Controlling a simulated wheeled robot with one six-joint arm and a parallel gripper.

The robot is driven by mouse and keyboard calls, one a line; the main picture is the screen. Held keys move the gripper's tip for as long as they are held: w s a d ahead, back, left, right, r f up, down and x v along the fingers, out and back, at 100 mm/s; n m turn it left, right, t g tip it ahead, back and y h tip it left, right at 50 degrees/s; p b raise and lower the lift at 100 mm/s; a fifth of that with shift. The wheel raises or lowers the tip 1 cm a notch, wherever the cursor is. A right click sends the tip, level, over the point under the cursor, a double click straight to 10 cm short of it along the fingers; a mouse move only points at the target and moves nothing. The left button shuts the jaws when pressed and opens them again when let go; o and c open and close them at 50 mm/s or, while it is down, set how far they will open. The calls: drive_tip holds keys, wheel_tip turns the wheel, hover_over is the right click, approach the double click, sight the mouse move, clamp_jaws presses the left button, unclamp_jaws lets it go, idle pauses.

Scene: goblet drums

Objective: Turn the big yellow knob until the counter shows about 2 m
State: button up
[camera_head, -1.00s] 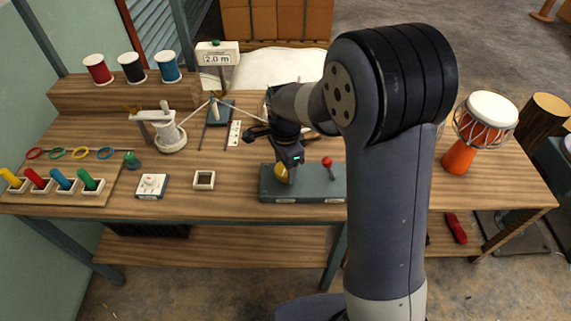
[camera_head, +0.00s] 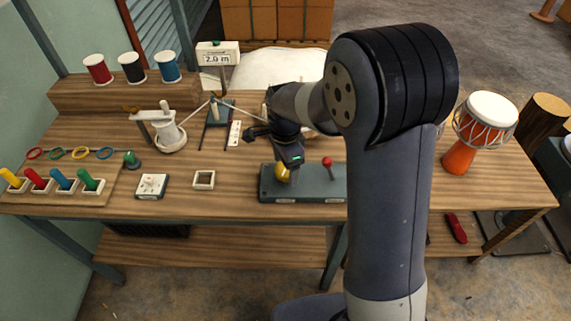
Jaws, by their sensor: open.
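The big yellow knob (camera_head: 282,174) sits at the left end of a grey-green base (camera_head: 310,186) near the table's front edge. My gripper (camera_head: 287,164) is right above and at the knob, pointing down. It is open; its fingertips are small and partly hidden, and I cannot tell whether they touch the knob. The counter (camera_head: 217,58) stands at the back on a post, and its display reads 2.0 m.
A red-topped lever (camera_head: 327,162) stands on the same base, right of the knob. My arm covers the table's middle right. A goblet drum (camera_head: 480,130) stands at the right. Spools and coloured pegs (camera_head: 90,181) are at the left.

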wheel_tip(320, 180, up, 11)
drive_tip(key=shift+f, duration=0.15)
idle(0.4)
wheel_tip(320, 180, down, 11)
idle(0.6)
